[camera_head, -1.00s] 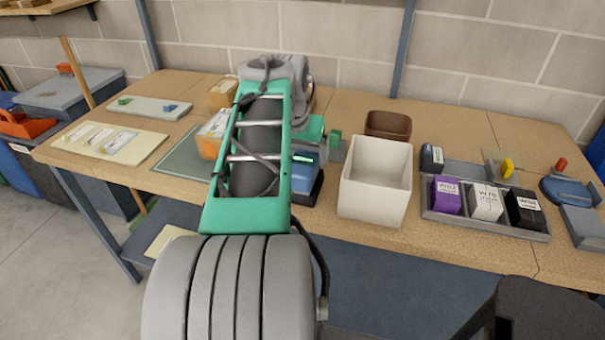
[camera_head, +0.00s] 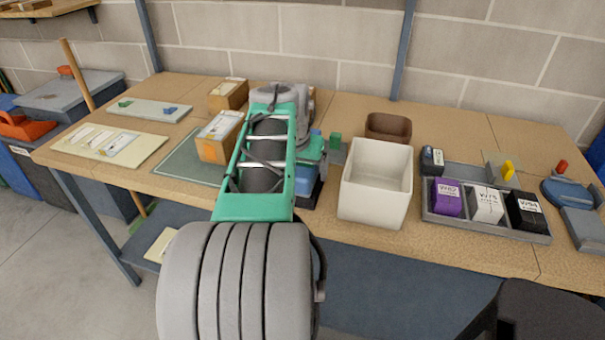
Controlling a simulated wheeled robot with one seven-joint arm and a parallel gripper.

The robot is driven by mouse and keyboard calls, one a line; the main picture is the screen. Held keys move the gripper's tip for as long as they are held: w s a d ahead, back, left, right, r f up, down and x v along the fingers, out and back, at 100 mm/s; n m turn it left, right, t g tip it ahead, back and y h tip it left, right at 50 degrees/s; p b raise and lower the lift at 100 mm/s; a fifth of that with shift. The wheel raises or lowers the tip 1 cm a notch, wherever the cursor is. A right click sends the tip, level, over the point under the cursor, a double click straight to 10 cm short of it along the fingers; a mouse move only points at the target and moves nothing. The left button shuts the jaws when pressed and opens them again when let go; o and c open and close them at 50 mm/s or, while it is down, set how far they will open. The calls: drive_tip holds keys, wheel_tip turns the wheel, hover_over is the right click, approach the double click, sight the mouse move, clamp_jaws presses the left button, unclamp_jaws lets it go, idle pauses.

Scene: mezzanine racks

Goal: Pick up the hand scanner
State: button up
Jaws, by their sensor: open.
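I cannot pick out the hand scanner for certain. My arm reaches forward over the bench from the bottom of the picture. Its green frame and grey joints cover the middle left of the bench. A teal part of my wrist shows just right of the frame, above the blue device. My gripper's fingers are hidden behind the arm.
An open white bin (camera_head: 376,185) stands close right of my arm, with a brown bin (camera_head: 388,127) behind. A green block (camera_head: 335,142) is left of them. A grey tray (camera_head: 485,225) holds small boxes at right. Cardboard boxes (camera_head: 212,150) stand left of my arm.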

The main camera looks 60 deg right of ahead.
drive_tip(key=shift+c, duration=0.6)
drive_tip(key=c, duration=1.6)
